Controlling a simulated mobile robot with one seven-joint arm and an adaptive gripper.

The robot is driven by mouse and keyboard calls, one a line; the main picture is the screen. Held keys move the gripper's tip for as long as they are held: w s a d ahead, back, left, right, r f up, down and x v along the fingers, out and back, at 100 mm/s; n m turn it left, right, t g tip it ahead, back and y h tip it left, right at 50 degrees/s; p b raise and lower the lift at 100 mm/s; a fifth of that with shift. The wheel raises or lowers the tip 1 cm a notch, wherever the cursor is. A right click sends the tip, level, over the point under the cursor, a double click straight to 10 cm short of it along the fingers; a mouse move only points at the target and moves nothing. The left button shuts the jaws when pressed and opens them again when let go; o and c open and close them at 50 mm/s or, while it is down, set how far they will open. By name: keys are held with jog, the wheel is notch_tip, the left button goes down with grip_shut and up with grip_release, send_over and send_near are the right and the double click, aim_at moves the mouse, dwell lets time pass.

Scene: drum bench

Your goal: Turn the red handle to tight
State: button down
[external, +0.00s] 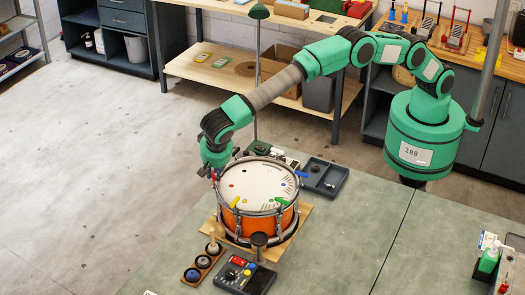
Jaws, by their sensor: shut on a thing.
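An orange drum (250,222) with a white head (255,184) stands on a wooden board (298,220) on the green bench. Coloured handles sit around its rim: a red handle (214,175) at the left, a yellow handle (234,202) at the front, a green handle (281,201) at the front right and a blue handle (300,174) at the right. My gripper (209,172) reaches down at the drum's left rim and is shut on the red handle. The fingers are small and dark here, and the handle is partly hidden by them. How tight the handle is cannot be seen.
A dark control box (245,278) and a wooden holder with round pieces (203,266) lie in front of the drum. A dark tray (325,177) is behind it at the right. A thin lamp pole (257,80) rises behind. The bench's right part is mostly clear.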

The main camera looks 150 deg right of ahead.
jog(key=m+p, duration=0.1)
jog(key=m, duration=0.1)
jog(key=m+y+p, duration=0.1)
jog(key=m+g+y+p, duration=0.1)
jog(key=m, duration=0.1)
jog(key=shift+w+d+r+m, duration=0.1)
jog(key=shift+w+r+m, duration=0.05)
jog(key=shift+w+m, duration=0.15)
jog(key=m+y+p, duration=0.1)
jog(key=m+p, duration=0.3)
jog(key=p, duration=0.1)
jog(key=shift+d+m+y, duration=0.1)
jog(key=shift+m+y, duration=0.3)
jog(key=shift+m+p, duration=0.4)
jog(key=shift+p, duration=0.15)
jog(key=c, duration=1.7)
grip_release()
jog(key=shift+o, duration=0.2)
jog(key=shift+f, duration=0.2)
jog(key=shift+n+h+b, duration=0.3)
jog(key=shift+n+b, duration=0.8)
jog(key=shift+b, duration=0.35)
